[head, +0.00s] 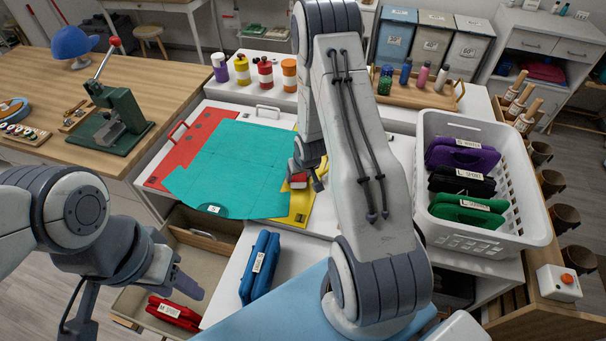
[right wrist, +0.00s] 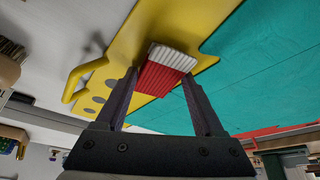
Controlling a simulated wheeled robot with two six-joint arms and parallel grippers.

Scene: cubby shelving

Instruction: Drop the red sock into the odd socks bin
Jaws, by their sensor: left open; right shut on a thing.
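The red sock (right wrist: 160,78), with a white ribbed cuff, is between the fingers of my right gripper (right wrist: 165,90), which is shut on it. My left gripper (head: 182,278) is open and empty at the lower left, above the open drawer. No bin label reading odd socks is legible; three labelled bins (head: 434,45) stand at the back.
A teal sheet (head: 235,165) lies over a red folder (head: 190,145) and a yellow folder (head: 300,207). A white basket (head: 480,235) with folded bundles stands right. The open drawer (head: 212,262) holds a red bundle (head: 174,312). A green press (head: 118,120) stands left.

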